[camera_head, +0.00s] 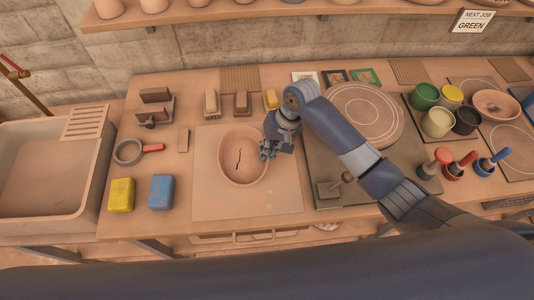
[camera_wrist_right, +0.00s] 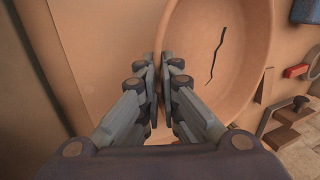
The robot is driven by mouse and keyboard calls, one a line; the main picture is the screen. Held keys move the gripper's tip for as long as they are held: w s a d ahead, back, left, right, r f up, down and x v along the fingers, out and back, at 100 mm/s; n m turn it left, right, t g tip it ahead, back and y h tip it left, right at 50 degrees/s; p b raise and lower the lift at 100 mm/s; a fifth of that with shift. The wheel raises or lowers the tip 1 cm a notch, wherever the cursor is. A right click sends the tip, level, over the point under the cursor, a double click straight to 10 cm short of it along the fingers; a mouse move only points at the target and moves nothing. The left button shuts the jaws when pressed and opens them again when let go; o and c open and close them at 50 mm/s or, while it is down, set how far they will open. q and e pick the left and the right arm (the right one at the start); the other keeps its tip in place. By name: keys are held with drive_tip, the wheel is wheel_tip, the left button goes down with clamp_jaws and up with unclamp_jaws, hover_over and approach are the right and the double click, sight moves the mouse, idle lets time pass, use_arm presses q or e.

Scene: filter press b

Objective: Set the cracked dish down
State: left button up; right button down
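The cracked dish (camera_head: 240,155) is a round clay bowl with a dark jagged crack inside. In the head view it is over the pale square mat (camera_head: 215,205) at the middle of the bench; I cannot tell whether it touches the mat. My right gripper (camera_head: 268,150) is at the dish's right rim. In the right wrist view the two fingers (camera_wrist_right: 160,90) are close together on either side of the rim of the dish (camera_wrist_right: 225,50), pinching its wall. The crack shows there too. My left gripper is not in view.
A yellow block (camera_head: 121,194) and a blue block (camera_head: 161,191) lie left of the mat, below a red-handled ring tool (camera_head: 132,151). A sink (camera_head: 50,180) is at the far left. A round board (camera_head: 362,113) and several coloured pots (camera_head: 437,122) stand to the right.

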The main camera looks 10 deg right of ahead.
wheel_tip(320, 180, down, 2)
drive_tip(key=shift+f+p, duration=0.25)
drive_tip(key=shift+p, duration=0.35)
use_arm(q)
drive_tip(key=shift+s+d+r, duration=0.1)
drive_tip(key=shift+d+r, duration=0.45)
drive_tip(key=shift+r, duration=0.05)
use_arm(e)
drive_tip(key=shift+f, duration=0.5)
drive_tip(key=c, duration=1.8)
unclamp_jaws()
drive_tip(key=shift+f, duration=0.15)
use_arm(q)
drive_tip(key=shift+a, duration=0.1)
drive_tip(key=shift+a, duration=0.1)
use_arm(e)
drive_tip(key=shift+r, duration=0.2)
use_arm(q)
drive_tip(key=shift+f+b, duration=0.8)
drive_tip(key=shift+b, duration=0.05)
use_arm(e)
drive_tip(key=v, duration=1.2)
drive_tip(key=shift+f, duration=0.1)
